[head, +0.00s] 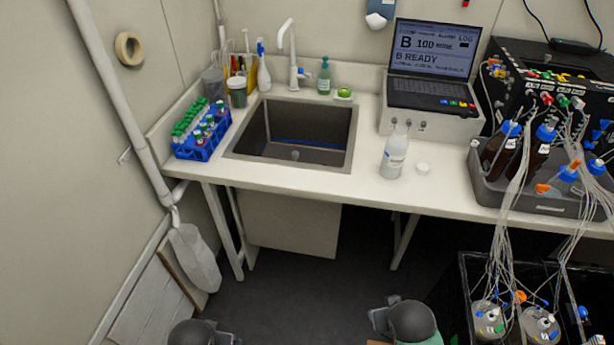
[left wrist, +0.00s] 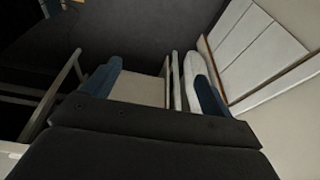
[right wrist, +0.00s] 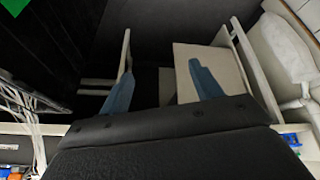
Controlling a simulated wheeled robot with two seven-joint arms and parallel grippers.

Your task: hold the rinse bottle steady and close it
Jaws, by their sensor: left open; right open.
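The rinse bottle (head: 393,160), a translucent white bottle with a label, stands upright on the bench to the right of the sink. A small round white cap (head: 423,168) lies on the bench just right of it, apart from it. My left gripper shows in the left wrist view (left wrist: 155,86), with its two blue fingers apart and nothing between them. My right gripper in the right wrist view (right wrist: 162,86) is likewise open and empty. Both grippers are low in front of the bench, away from the bottle and cap. Neither wrist view shows the bottle.
The sink (head: 290,140) lies left of the bottle, with a blue tube rack (head: 203,145) further left. A laptop (head: 432,65) on a white box stands behind the bottle. A grey tray (head: 500,190) with tubed bottles stands to the right. The bench front around the bottle is clear.

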